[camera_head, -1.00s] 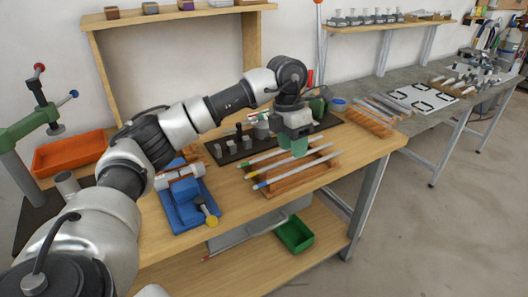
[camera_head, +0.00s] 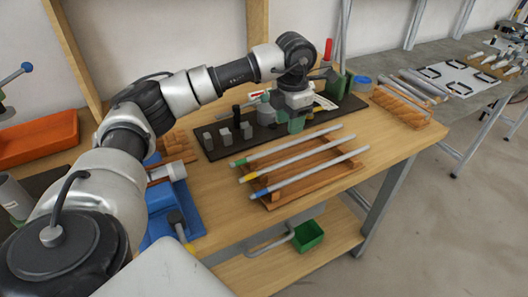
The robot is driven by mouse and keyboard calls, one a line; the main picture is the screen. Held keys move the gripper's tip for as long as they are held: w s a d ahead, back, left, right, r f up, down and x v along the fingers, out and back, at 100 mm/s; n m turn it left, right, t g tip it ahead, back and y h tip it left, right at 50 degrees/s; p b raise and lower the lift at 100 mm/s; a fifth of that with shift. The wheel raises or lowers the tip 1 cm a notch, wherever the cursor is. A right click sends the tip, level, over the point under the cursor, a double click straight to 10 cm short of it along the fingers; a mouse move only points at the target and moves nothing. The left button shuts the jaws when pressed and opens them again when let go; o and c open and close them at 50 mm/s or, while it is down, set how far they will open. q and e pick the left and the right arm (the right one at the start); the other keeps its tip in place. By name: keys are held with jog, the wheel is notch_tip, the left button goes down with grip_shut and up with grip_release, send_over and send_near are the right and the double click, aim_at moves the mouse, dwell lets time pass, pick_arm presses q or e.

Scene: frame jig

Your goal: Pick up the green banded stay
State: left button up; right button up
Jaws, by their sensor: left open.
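The green banded stay (camera_head: 290,145) is a pale grey rod with a green band near its left end. It lies across a wooden rack (camera_head: 270,204) on the bench, behind the yellow banded stay (camera_head: 297,161) and the blue banded stay (camera_head: 312,173). My left gripper (camera_head: 297,125) is open and points down, just behind the middle of the green banded stay in the picture. The stay shows unbroken in front of it, and I see nothing held. The exact height of the fingertips above the bench is unclear. My right gripper is out of view.
A dark board (camera_head: 207,153) with grey blocks stands behind the rack. A blue fixture (camera_head: 186,216) is to the left, with an orange tray (camera_head: 38,142) beyond. A wooden holder with rods (camera_head: 405,103) is at the back right. Bare bench (camera_head: 375,150) lies right of the rack.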

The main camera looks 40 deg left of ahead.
aim_at(287, 144)
pick_arm(q)
jog(key=shift+f, duration=0.45)
jog(key=f, duration=0.4)
jog(key=shift+s+f+p, duration=0.1)
jog(key=shift+s+p, duration=0.25)
jog(key=shift+s, duration=0.05)
jog(key=shift+f, duration=0.3)
jog(key=shift+w, duration=0.1)
grip_shut()
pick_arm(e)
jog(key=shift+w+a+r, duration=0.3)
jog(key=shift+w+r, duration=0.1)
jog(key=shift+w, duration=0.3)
